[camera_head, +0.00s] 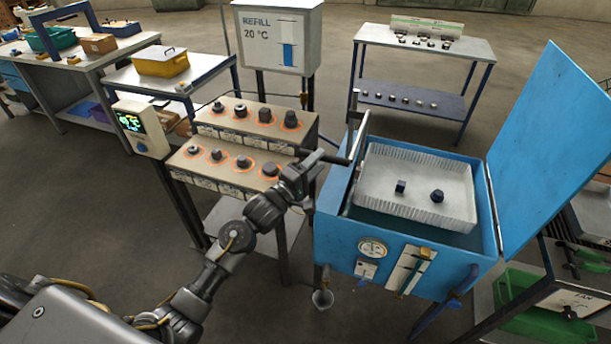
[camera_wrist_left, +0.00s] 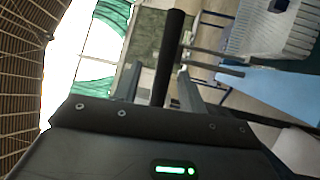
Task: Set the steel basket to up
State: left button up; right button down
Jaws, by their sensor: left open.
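The steel basket (camera_head: 415,180) is a pale, ribbed-wall tray inside the blue quench tank (camera_head: 395,258). It sits about level with the tank rim, with dark liquid at its near side. Two dark pieces, a block (camera_head: 400,186) and a rounder one (camera_head: 437,196), lie in it. A grey lever (camera_head: 358,135) stands at the tank's left side, with a dark grip (camera_head: 335,159) pointing left. My left gripper (camera_head: 318,160) is at this grip. In the left wrist view the dark grip (camera_wrist_left: 172,55) runs between the open fingers; contact cannot be told. My right gripper is not in view.
The blue lid (camera_head: 555,145) stands open at the right. A heater bench (camera_head: 245,115) with several dark billets on glowing rings stands left of the tank. A white REFILL box (camera_head: 278,38) is behind. A table (camera_head: 425,42) stands farther back.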

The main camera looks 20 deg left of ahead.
pick_arm(q)
jog(key=b+v, duration=0.1)
jog(key=v, duration=0.4)
jog(key=shift+s+a, duration=0.15)
jog(key=shift+s, duration=0.1)
